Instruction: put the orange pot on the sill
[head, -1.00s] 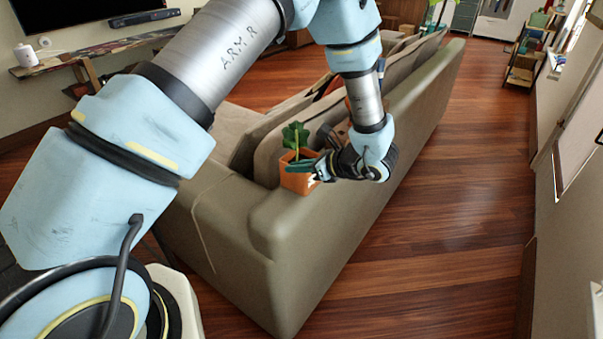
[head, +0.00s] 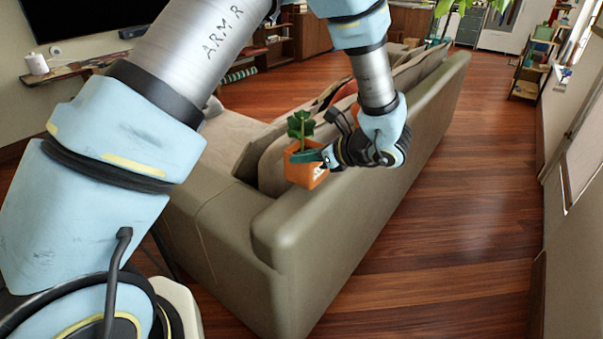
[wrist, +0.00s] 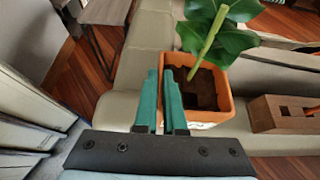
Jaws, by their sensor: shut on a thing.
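The orange pot (head: 299,174) holds a green leafy plant and looks slightly tilted. It is in front of or over the near end of the sofa back; I cannot tell if it touches. My gripper (head: 325,160) reaches it from the right and is shut on its rim. In the wrist view, the green fingers (wrist: 166,100) are close together at the pot's left wall, and the pot (wrist: 215,108) shows dark soil and large leaves. A window-like panel (head: 588,150) is on the right wall; I cannot make out the sill clearly.
A grey-beige sofa (head: 330,260) stands below my arm. Open wooden floor (head: 455,210) lies between it and the right wall. A small shelf with items (head: 533,65) stands at the far right. A wooden box (wrist: 275,118) is near the pot in the wrist view.

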